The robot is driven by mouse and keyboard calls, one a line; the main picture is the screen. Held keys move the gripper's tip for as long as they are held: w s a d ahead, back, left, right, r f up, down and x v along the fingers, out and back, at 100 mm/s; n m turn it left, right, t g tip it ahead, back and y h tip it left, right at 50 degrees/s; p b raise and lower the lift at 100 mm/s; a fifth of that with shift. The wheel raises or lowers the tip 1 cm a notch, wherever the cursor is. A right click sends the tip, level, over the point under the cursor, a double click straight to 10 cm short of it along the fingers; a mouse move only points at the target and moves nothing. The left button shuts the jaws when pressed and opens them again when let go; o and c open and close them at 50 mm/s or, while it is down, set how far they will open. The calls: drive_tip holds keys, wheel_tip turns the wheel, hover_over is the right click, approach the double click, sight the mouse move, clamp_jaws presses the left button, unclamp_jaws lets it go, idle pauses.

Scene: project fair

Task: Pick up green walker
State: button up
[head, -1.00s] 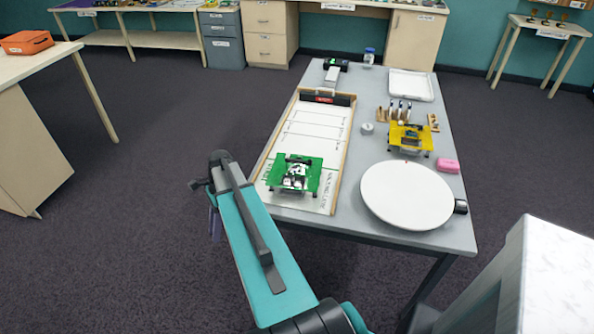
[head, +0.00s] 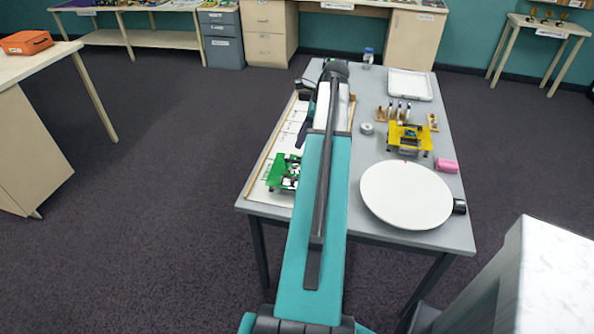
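The green walker (head: 283,171) stands on the white marked board (head: 262,180) at the near left of the grey table. It is a green plate with white and dark parts on top. My teal arm now crosses in front of its right side and hides part of it and much of the board. The end of my arm is over the far part of the board; my gripper's fingers cannot be made out there, so I cannot tell whether it is open or shut.
To the right on the table are a white round disc (head: 406,195), a yellow walker (head: 408,137), a pink block (head: 446,165), a small grey roll (head: 367,128), a white tray (head: 409,85) and a bottle (head: 368,56). Open floor lies left of the table.

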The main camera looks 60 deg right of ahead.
drive_tip(key=shift+m+h, duration=0.3)
drive_tip(key=s, duration=0.1)
drive_tip(key=s+d+r, duration=0.2)
drive_tip(key=shift+s+d, duration=0.2)
drive_tip(key=shift+s, duration=0.05)
drive_tip(key=shift+f, duration=0.1)
drive_tip(key=p, duration=0.2)
hover_over(297, 160)
drive_tip(key=s, duration=0.3)
drive_tip(key=shift+w+d+f, duration=0.1)
drive_tip(key=shift+d+f, duration=0.05)
drive_tip(key=shift+f, duration=1.85)
drive_tip(key=shift+w+d+f, duration=0.1)
drive_tip(key=shift+d+f, duration=0.05)
drive_tip(key=shift+f, duration=1.8)
drive_tip(key=shift+p+x, duration=0.7)
drive_tip(key=shift+x, duration=0.5)
drive_tip(key=shift+w+p+x, duration=0.2)
drive_tip(key=shift+p+x, duration=0.15)
drive_tip(key=shift+x, duration=1.05)
drive_tip(key=shift+d, duration=0.1)
